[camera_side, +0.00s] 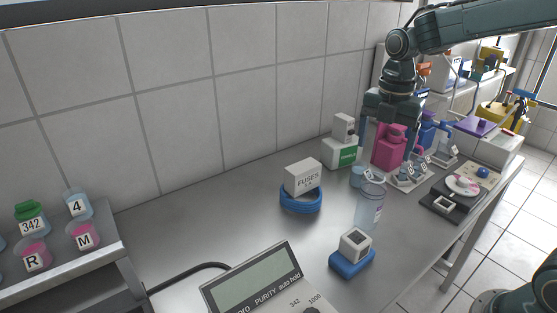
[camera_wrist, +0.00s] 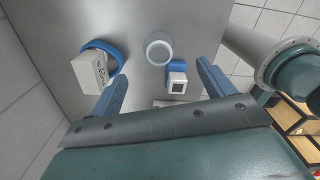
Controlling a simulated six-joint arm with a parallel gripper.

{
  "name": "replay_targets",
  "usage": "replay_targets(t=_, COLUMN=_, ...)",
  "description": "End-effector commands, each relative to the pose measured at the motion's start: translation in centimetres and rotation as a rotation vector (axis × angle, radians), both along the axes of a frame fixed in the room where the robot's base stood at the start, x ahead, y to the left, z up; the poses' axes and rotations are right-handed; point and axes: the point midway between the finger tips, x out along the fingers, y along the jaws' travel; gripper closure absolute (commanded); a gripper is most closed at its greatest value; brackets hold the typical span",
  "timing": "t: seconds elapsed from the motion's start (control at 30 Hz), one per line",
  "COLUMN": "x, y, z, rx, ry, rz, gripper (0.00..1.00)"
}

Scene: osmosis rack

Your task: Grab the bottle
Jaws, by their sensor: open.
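A clear, upright bottle-like container (camera_side: 370,206) stands on the steel bench in the side view. From above, its round rim (camera_wrist: 158,48) shows in the wrist view, ahead of and between my fingertips. A pink bottle (camera_side: 388,147) stands farther back; in the side picture it appears between my fingers. I cannot tell which one the task calls the bottle. My gripper (camera_side: 385,143) points down, open, above the back part of the bench. Its two blue fingers (camera_wrist: 160,88) are spread with nothing between them in the wrist view, and it is apart from the clear container.
A white cube (camera_side: 355,243) on a blue base (camera_side: 351,262) stands near the front. A purity meter (camera_side: 255,282) is at the bottom. Labelled jars (camera_side: 84,236) stand on a left shelf. The bench's left middle is clear.

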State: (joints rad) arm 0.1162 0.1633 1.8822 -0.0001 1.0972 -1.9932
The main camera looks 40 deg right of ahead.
Motion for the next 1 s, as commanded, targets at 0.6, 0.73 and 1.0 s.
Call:
replay_targets(t=0.6, x=0.0, y=0.0, z=-5.0, rx=-0.001, ry=-0.001, rz=-0.001, gripper=0.19)
replay_targets(t=0.73, x=0.0, y=0.1, z=-5.3, rx=0.0, ry=0.0, rz=0.0, gripper=0.19)
replay_targets(t=1.0, x=0.1, y=0.3, z=-8.1, rx=0.0, ry=0.003, rz=0.0, gripper=0.19)
